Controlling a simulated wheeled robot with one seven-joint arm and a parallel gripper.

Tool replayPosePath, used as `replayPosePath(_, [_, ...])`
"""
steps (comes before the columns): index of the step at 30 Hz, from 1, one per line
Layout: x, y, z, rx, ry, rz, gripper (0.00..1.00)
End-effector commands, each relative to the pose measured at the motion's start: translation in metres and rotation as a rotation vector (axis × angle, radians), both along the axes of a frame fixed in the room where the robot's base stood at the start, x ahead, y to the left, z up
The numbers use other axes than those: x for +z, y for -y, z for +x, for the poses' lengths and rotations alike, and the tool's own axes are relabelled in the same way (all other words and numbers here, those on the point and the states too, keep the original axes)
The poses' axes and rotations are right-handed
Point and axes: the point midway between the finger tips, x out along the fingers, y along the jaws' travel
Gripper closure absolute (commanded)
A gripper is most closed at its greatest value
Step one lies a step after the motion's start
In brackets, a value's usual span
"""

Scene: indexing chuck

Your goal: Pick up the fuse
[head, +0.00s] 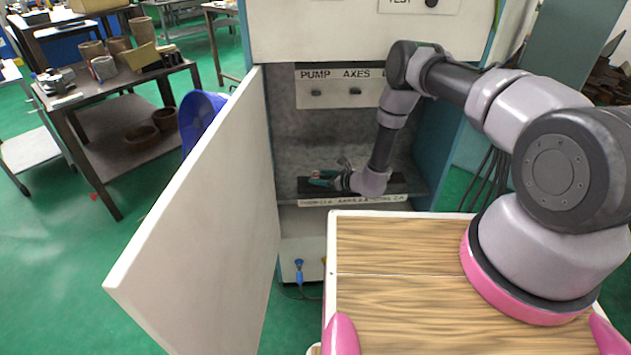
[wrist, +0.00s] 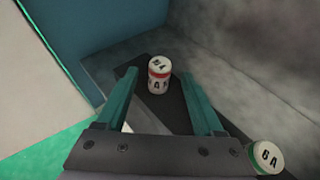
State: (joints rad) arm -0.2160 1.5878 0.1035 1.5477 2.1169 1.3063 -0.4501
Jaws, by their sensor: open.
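A small white cylindrical fuse (wrist: 158,84) with a red band and dark lettering stands upright on a dark strip in the wrist view. My gripper (wrist: 160,76) is open, with one teal finger to each side of this fuse in the picture. I cannot tell whether the fuse is fully between the fingertips or just beyond them. A second similar cylinder (wrist: 265,157) with a green band, marked 6A, stands at the lower right, outside the fingers. In the head view my gripper (head: 318,179) reaches into the cabinet low over its ledge; the fuses are not clear there.
The cabinet's grey back wall (head: 300,140) and teal side wall (wrist: 120,30) are close around my gripper. The open white door (head: 205,225) stands on the left. A labelled panel (head: 340,90) hangs above. A label strip (head: 350,200) runs along the ledge front.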

Motion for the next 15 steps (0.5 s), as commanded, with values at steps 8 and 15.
replayPosePath(8, [-0.013,-0.023,0.017,0.000,0.001,0.000,0.31])
replayPosePath(15, [-0.013,-0.023,0.017,0.000,0.001,0.001,0.38])
